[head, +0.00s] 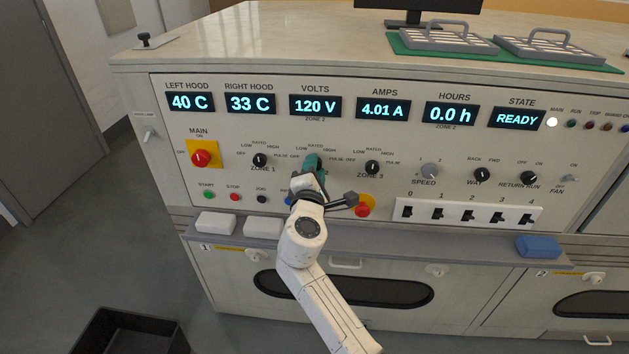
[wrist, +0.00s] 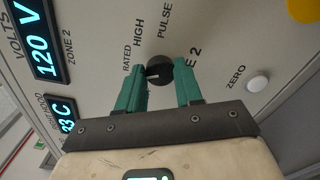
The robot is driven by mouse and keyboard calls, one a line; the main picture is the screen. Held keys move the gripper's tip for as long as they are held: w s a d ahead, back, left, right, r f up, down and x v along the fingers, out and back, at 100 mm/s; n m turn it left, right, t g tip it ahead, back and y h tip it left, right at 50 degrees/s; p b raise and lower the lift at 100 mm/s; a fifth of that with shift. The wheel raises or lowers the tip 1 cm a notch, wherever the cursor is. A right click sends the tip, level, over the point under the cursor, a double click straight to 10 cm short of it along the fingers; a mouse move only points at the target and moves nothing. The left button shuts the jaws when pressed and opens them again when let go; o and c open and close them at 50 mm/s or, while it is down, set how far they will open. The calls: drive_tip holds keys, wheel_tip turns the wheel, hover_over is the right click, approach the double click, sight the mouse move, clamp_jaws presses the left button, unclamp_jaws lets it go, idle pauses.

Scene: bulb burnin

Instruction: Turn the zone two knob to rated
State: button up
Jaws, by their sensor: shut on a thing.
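The black zone two knob (wrist: 160,70) sits on the pale panel between the green fingertips of my gripper (wrist: 163,86). The fingers are shut on it, one on each side. Its white pointer mark points left in the wrist view, toward the side of the RATED label (wrist: 127,59), slightly below the word. The HIGH (wrist: 139,33) and PULSE labels are further round; LOW is hidden by a finger. In the head view my gripper (head: 314,165) covers the knob. The volts display (head: 315,106) reads 120 V, zone 2.
The zone 1 knob (head: 260,160) is left of my gripper and the zone 3 knob (head: 372,167) right. A red button on yellow (head: 363,206) is close by my wrist. Below are a ledge with white blocks (head: 216,223) and a row of switches (head: 468,212). State reads READY.

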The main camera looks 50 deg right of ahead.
drive_tip(key=m+b, duration=0.4)
drive_tip(key=m, duration=0.1)
drive_tip(key=shift+f, duration=0.2)
drive_tip(key=shift+b, duration=0.35)
drive_tip(key=o, duration=1)
drive_tip(key=shift+r, duration=0.1)
drive_tip(key=shift+o, duration=0.2)
drive_tip(key=v, duration=1)
drive_tip(key=shift+s+a, duration=0.3)
